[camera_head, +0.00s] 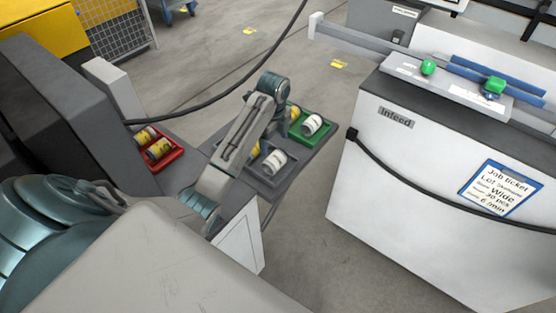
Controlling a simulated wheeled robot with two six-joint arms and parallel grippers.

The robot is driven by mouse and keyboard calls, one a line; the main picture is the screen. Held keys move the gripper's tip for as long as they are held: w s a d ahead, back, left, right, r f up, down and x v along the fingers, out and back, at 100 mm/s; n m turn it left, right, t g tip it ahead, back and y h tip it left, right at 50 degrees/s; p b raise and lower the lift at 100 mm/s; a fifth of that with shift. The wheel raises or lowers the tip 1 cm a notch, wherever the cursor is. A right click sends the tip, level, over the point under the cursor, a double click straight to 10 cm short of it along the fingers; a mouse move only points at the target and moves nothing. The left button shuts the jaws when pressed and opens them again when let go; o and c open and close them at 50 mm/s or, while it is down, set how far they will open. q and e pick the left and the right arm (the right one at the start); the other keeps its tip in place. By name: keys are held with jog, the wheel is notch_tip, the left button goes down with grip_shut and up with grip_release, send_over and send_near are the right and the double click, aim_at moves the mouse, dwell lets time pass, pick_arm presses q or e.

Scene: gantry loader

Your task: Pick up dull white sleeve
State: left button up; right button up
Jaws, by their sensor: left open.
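A white sleeve (274,161) with a dark printed label lies in the grey tray (271,179). Another white sleeve (312,125) lies in the green tray (321,136). I cannot tell from their finish which one is the dull one. My left arm reaches in from the left, and its wrist bends down over the trays. My left gripper (271,131) is small and mostly hidden by the arm; it is open, above and just behind the sleeve in the grey tray, apart from it as far as I can see. My right gripper is out of view.
A red tray (168,158) with yellow-labelled sleeves stands at the left. Yellow pieces show partly behind my arm. The trays sit on a dark grey shelf (318,152). The white Infeed cabinet (395,190) stands to the right, with a black cable along its front. Floor lies between.

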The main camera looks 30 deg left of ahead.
aim_at(275, 156)
pick_arm(q)
jog(key=f, duration=0.1)
jog(key=f+b, duration=0.2)
jog(key=f, duration=0.1)
jog(key=shift+s, duration=0.3)
jog(key=shift+w+f, duration=0.1)
jog(key=shift+f, duration=0.15)
jog(key=f+p, duration=0.2)
jog(key=f, duration=0.2)
jog(key=shift+d+p, duration=0.2)
jog(key=shift+p, duration=0.15)
jog(key=shift+f, duration=0.55)
jog(key=shift+w, duration=0.1)
jog(key=c, duration=0.9)
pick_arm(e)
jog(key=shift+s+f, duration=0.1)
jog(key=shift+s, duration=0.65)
pick_arm(q)
jog(key=shift+r, duration=0.1)
